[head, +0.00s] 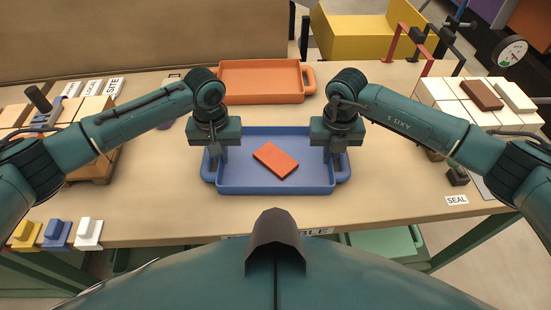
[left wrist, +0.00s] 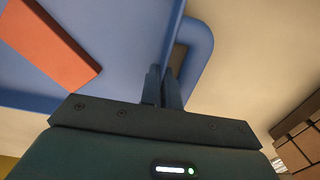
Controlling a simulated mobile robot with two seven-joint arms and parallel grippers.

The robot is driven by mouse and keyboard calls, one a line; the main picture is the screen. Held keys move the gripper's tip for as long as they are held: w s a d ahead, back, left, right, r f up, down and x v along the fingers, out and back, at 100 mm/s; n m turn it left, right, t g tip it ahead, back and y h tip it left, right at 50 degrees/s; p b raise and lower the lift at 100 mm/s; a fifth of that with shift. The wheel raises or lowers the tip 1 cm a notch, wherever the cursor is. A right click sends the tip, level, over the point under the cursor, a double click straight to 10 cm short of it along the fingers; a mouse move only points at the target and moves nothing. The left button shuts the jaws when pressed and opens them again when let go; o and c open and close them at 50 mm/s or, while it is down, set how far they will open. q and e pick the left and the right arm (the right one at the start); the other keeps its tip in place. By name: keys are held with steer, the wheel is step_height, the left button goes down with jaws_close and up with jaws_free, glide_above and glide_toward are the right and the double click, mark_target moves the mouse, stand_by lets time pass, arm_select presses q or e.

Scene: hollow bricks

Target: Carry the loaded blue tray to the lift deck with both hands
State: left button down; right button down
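The blue tray (head: 240,187) is in the middle of the workbench and looks level. An orange-red brick (head: 276,160) lies flat in it, slightly turned; the brick also shows in the left wrist view (left wrist: 45,42). My left gripper (head: 217,160) points down at the tray's left handle. In the left wrist view its fingers (left wrist: 164,85) are close together at the tray's end wall and handle (left wrist: 205,48), shut on it. My right gripper (head: 332,160) holds the right handle side the same way. The fingertips are partly hidden. I cannot tell whether the tray touches the bench.
An orange tray (head: 262,82) stands just behind the blue one. White blocks with a brown brick (head: 481,94) are on the right, near a SEAL label (head: 456,200). Wooden blocks (head: 92,110) and small coloured pieces (head: 57,234) are on the left. A yellow box (head: 355,38) stands behind.

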arm_select(q)
steer(key=shift+w+r, duration=0.1)
steer(key=shift+r, duration=0.05)
arm_select(e)
steer(key=shift+r, duration=0.2)
